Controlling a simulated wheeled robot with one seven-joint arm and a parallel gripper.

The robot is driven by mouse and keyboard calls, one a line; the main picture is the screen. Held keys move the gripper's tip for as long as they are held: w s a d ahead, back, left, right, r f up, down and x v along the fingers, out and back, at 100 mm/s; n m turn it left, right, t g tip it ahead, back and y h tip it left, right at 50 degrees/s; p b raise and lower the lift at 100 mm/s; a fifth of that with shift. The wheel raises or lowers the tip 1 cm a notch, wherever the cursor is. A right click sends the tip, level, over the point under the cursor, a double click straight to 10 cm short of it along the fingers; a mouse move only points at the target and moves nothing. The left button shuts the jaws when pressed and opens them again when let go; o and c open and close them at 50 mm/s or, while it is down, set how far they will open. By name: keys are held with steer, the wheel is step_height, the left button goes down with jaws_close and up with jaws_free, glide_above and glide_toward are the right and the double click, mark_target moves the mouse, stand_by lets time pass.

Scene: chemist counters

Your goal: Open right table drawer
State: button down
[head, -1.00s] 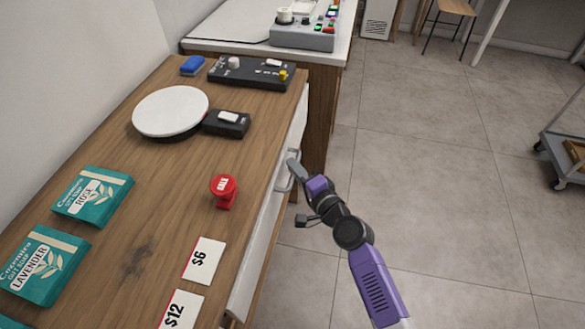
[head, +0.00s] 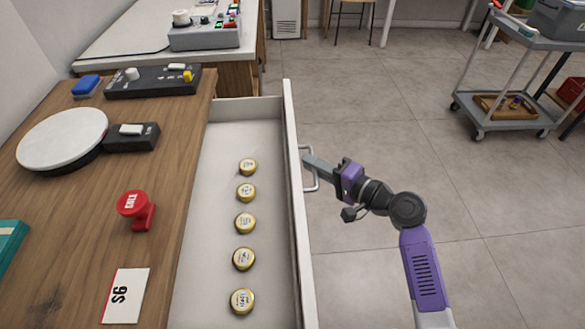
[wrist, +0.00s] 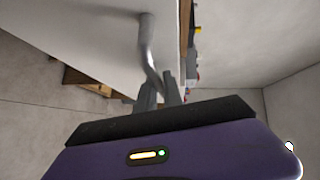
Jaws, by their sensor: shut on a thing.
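The drawer (head: 222,140) of the wooden table (head: 165,200) stands pulled out, with its white front panel (head: 294,190) well away from the table edge. Several round gold-rimmed tins lie in a row inside it. The grey bar handle (head: 313,180) is on the outside of the front panel. My gripper (head: 307,162) is shut on the handle, coming from the right. In the wrist view, the handle (wrist: 148,45) runs down between the fingers (wrist: 158,92) against the white panel.
On the tabletop are a white round plate device (head: 62,138), a red stamp-like object (head: 136,208), a $6 card (head: 126,295) and a black control box (head: 153,81). A trolley (head: 505,110) stands far right. The floor right of the drawer is clear.

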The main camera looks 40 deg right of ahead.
steer(key=shift+s+d, duration=0.45)
steer(key=shift+d, duration=0.2)
steer(key=c, duration=1.8)
jaws_free()
steer(key=shift+o, duration=0.2)
steer(key=shift+s, duration=0.1)
steer(key=s+d+r, duration=0.1)
steer(key=s, duration=0.6)
steer(key=shift+s, duration=0.25)
steer(key=shift+d, duration=0.1)
